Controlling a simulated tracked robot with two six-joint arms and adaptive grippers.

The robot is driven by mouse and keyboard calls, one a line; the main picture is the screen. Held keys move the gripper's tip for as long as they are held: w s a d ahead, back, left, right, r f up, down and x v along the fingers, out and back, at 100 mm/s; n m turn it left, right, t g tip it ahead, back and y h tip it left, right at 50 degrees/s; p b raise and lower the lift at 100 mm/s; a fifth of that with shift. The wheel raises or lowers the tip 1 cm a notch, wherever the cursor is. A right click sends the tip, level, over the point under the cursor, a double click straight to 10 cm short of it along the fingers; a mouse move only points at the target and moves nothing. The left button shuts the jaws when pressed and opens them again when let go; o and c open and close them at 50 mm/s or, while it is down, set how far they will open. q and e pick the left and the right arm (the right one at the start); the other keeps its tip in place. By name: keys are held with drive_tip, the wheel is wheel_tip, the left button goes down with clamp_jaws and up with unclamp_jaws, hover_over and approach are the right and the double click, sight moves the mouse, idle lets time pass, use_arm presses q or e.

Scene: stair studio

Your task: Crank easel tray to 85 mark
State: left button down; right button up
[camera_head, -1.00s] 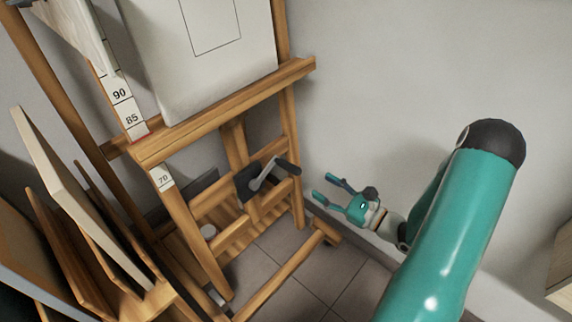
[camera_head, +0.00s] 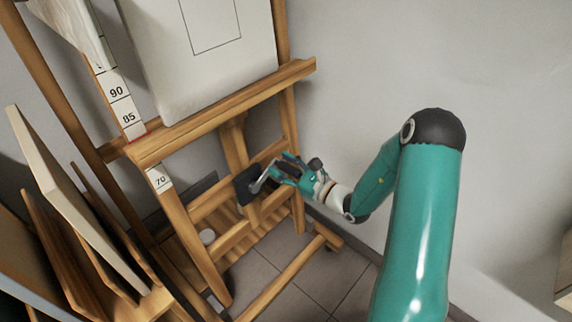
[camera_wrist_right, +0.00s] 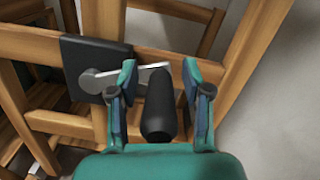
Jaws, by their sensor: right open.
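The wooden easel's tray (camera_head: 222,114) crosses the head view and bears a pale canvas (camera_head: 205,55). A scale strip (camera_head: 122,101) at the left shows 90 and 85, with a red line below the 85 at the tray's level. The crank's dark gearbox (camera_head: 247,186) sits on the easel's lower frame; it also shows in the right wrist view (camera_wrist_right: 92,66). My right gripper (camera_head: 280,170) is open at the crank. In the right wrist view its fingers stand on either side of the black crank handle (camera_wrist_right: 159,108), apart from it. My left gripper is not in view.
Several boards (camera_head: 75,205) lean in a rack at the left, near the easel. A grey wall (camera_head: 400,60) stands behind and to the right. The tiled floor (camera_head: 290,285) shows below.

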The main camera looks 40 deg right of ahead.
clamp_jaws()
drive_tip(key=shift+d, duration=0.2)
idle(0.3)
drive_tip(key=shift+s+d+f+m+h, duration=0.15)
drive_tip(key=shift+f+m+h, duration=0.1)
drive_tip(key=shift+f+m, duration=0.45)
drive_tip(key=shift+s+d+f+m+h, duration=0.1)
drive_tip(key=shift+f+m+h, duration=0.25)
drive_tip(key=shift+m, duration=0.65)
drive_tip(key=shift+s+f+m+h+p, duration=0.2)
drive_tip(key=shift+f+m+p, duration=0.1)
drive_tip(key=shift+f+m, duration=0.85)
drive_tip(key=shift+s+f+m+h+p, duration=0.1)
drive_tip(key=shift+f+m+h+p, duration=0.15)
drive_tip(key=shift+f+m, duration=0.9)
